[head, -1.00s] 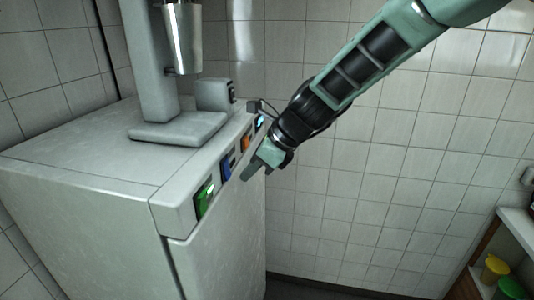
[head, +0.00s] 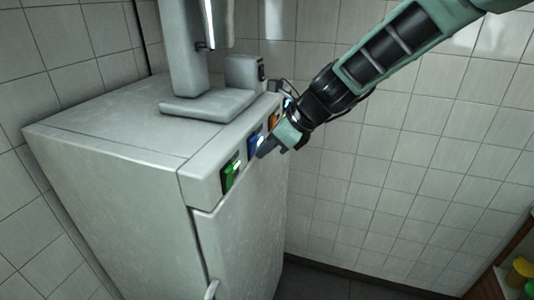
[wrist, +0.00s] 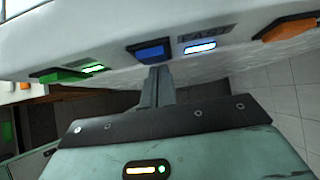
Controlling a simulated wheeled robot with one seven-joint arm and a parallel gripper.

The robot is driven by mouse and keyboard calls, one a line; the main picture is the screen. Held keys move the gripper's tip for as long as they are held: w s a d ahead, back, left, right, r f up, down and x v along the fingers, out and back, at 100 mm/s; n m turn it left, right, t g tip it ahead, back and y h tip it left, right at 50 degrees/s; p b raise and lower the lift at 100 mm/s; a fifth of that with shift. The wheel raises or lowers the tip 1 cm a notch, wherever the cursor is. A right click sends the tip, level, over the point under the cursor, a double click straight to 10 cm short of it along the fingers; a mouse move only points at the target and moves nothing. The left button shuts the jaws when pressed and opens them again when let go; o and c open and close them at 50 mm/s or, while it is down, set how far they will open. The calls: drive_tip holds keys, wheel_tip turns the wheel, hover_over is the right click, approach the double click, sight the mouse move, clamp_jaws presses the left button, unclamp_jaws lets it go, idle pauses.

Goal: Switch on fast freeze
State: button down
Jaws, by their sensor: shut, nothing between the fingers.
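The white freezer (head: 240,235) has a row of coloured switches along its upper front edge. The blue switch (wrist: 151,51) has a "FAST" label (wrist: 203,33) beside it, and the small light (wrist: 200,48) under that label glows white-blue. In the head view the blue switch (head: 253,145) is partly behind my fingers. My gripper (head: 263,152) is shut and empty. In the wrist view its fingertips (wrist: 158,72) are just below the blue switch, touching or very near it; I cannot tell which.
A green switch (wrist: 62,76) with a lit light is on one side, an orange switch (wrist: 290,28) on the other. A grey stand (head: 205,105) is on the freezer top. Tiled walls (head: 400,160) stand behind. A shelf with a yellow container (head: 519,271) is at lower right.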

drive_tip(key=shift+r, duration=0.25)
drive_tip(key=shift+r+p, duration=0.75)
drive_tip(key=shift+p, duration=0.2)
